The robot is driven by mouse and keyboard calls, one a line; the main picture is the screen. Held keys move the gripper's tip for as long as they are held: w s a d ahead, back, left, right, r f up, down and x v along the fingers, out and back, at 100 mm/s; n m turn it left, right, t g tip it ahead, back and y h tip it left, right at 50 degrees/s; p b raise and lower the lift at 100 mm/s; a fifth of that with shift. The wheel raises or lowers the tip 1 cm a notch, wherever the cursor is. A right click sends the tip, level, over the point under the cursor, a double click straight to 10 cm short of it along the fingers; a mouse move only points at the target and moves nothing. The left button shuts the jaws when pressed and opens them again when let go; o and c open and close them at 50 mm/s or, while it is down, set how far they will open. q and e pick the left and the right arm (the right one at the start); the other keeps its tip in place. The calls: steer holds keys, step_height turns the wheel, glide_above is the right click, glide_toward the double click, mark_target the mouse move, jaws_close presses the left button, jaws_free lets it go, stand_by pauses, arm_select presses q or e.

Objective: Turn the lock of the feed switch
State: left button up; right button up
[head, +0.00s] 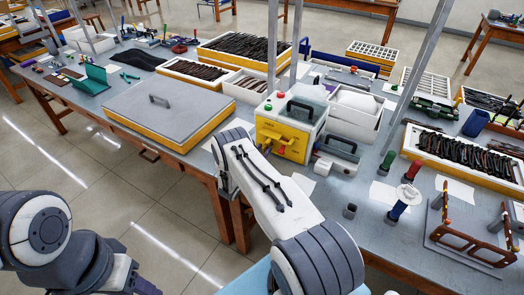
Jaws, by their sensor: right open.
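A yellow-fronted box (287,124) with a red and a green button on its top and a dark handle stands near the table's front edge, mid-frame. It may be the feed switch, but I cannot make out a lock on it.
A large grey-lidded case (165,106) covers the table left of the box. A grey block with a handle (342,148) stands close right of it. Upright hand tools (412,172) and a wooden rack (462,242) stand farther right. Trays of dark frames (460,152) line the back.

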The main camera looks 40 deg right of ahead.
jaws_close()
